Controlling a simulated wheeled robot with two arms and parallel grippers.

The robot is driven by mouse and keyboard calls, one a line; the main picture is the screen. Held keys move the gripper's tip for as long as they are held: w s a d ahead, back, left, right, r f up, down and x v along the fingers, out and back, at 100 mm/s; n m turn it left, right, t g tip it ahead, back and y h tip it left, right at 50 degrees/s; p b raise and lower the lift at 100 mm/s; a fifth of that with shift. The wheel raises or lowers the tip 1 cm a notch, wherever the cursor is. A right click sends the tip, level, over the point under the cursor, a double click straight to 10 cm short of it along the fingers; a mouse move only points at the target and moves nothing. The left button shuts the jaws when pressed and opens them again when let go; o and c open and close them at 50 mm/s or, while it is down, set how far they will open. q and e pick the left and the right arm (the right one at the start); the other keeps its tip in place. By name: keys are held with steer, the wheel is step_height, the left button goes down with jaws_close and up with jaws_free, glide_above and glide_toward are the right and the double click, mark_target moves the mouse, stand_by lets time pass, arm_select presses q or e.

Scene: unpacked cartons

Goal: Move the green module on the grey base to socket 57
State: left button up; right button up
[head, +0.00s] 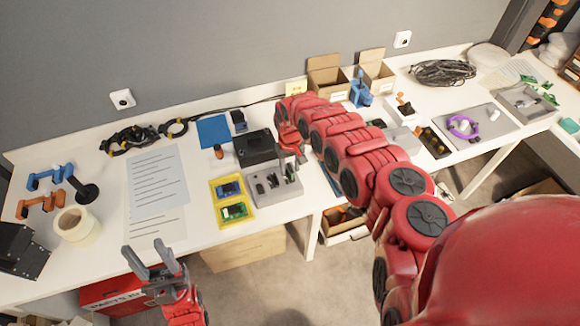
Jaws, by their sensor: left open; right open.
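A grey base (283,191) with small dark parts and a pale part on it stands near the front edge of the middle table. I cannot make out a green module on it. A green board (233,211) lies in the front part of a yellow tray (217,196), left of the base. Socket numbers are too small to read, so I cannot tell which is socket 57. My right gripper (291,155) is open above the back of the grey base, partly hidden by its own arm. My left gripper (150,250) is open and empty, off the table's front edge.
A black box (256,147) stands behind the base, close to my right gripper. A blue board (228,189) shares the yellow tray. Paper sheets (157,182) and a tape roll (76,225) lie left. Open cartons (327,80) stand behind my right arm, which hides part of the table.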

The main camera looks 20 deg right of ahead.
mark_target(290, 166)
step_height(290, 166, up, 9)
steer(key=shift+f+b, duration=0.1)
steer(key=shift+b, duration=0.75)
step_height(290, 166, up, 9)
steer(key=p, duration=0.2)
steer(key=shift+f, duration=0.2)
